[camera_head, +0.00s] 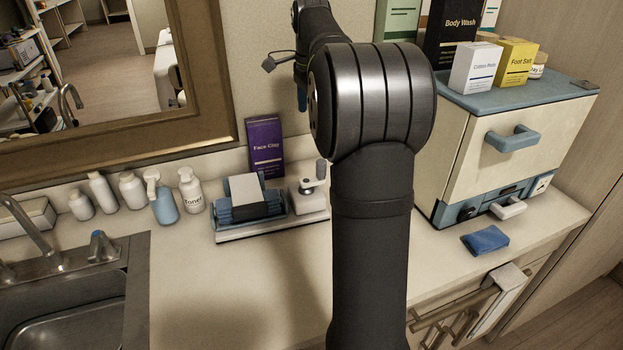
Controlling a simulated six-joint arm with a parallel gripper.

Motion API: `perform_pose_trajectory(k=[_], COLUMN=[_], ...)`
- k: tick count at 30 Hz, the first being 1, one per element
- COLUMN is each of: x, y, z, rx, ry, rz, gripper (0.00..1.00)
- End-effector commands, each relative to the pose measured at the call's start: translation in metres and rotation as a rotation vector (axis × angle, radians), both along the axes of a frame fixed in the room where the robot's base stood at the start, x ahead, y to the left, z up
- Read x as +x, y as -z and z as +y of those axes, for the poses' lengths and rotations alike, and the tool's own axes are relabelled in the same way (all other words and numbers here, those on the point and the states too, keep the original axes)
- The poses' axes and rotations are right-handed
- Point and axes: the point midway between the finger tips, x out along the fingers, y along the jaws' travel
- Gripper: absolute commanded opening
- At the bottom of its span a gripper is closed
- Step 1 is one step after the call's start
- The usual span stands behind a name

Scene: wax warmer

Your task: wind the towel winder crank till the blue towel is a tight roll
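The towel winder (272,229) stands on the counter left of my arm, a low white base with a blue-grey cradle. The blue towel (250,211) lies in the cradle under a pale sloping plate; I cannot tell how tightly it is rolled. The crank (312,184) is on a white block at the winder's right end, with its grey knob upright. My arm rises through the middle of the view and bends away at the top. My gripper is hidden behind the arm, so its fingers do not show.
A purple Face Clay box (265,146) stands behind the winder. Bottles (164,202) line the wall to its left, beside a sink (70,310). A cream cabinet (500,150) with boxes on top and a folded blue cloth (485,240) are at right. The counter before the winder is clear.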

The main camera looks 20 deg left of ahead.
Motion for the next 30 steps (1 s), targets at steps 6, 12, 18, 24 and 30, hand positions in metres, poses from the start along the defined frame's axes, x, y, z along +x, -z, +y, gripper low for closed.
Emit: perform_pose_trajectory(k=[6,12,18,24,30], x=[0.014,0.019,0.019,0.019,0.019], y=[0.033,0.047,0.062,0.082,0.102], z=[-0.019,-0.025,-0.025,-0.025,-0.025], rx=[-0.003,-0.001,-0.001,-0.001,-0.001], ry=[0.004,-0.001,0.0,0.0,0.0], rz=[0.004,0.001,0.002,0.001,0.002], gripper=[0.61,0.4,0.4,0.4,0.4])
